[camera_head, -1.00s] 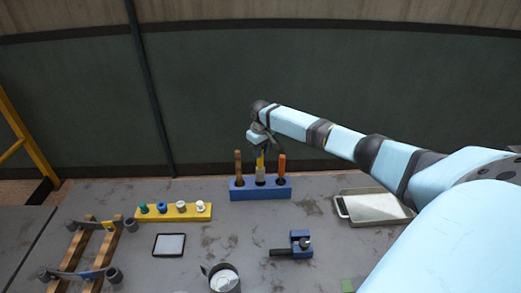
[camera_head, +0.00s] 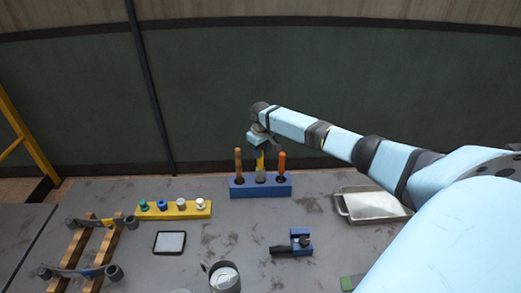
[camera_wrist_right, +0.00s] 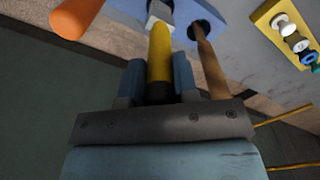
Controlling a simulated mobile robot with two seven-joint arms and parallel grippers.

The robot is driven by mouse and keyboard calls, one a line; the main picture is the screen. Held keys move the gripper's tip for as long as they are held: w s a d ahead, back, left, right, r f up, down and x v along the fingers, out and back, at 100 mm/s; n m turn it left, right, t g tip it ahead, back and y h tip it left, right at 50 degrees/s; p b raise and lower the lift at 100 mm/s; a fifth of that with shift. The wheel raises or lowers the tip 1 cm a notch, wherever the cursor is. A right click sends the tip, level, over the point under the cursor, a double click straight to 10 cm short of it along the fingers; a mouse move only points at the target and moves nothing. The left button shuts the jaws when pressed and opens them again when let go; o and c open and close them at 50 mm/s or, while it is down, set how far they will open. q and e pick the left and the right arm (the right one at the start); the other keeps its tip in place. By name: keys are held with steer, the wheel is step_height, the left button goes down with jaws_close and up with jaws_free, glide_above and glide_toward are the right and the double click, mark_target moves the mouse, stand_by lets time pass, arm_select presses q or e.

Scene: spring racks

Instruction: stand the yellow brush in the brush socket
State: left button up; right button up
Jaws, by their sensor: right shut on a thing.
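The yellow brush (camera_head: 260,160) is upright over the middle of the blue rack (camera_head: 243,190), handle up and grey end down. Its grey end (camera_wrist_right: 160,13) meets the rack's middle place in the right wrist view; I cannot tell how deep it sits. My right gripper (camera_head: 260,143) is shut on the upper yellow handle, which shows between its two fingers in the right wrist view (camera_wrist_right: 158,80). The brush stands between a brown-handled tool (camera_head: 238,162) and an orange-handled tool (camera_head: 282,163). My left gripper is not in view.
A yellow rack (camera_head: 172,213) with several small knobs is left of the blue rack. A grey tray (camera_head: 343,210) is at right. A dark tablet (camera_head: 170,243), a grey cup (camera_head: 224,280) and a blue clamp-like piece (camera_head: 300,240) lie nearer. Wooden rails (camera_head: 72,255) are at left.

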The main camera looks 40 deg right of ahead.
mark_target(260, 161)
steer(key=shift+f, duration=0.6)
steer(key=shift+f+b, duration=0.4)
steer(key=shift+f, duration=0.35)
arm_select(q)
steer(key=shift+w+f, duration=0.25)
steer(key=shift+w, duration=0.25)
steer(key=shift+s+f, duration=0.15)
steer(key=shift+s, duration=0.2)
arm_select(e)
steer(key=shift+f, duration=0.15)
steer(key=shift+f+b, duration=0.5)
steer(key=shift+f, duration=0.2)
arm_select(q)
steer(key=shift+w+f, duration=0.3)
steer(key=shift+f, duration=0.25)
arm_select(e)
steer(key=shift+f, duration=0.5)
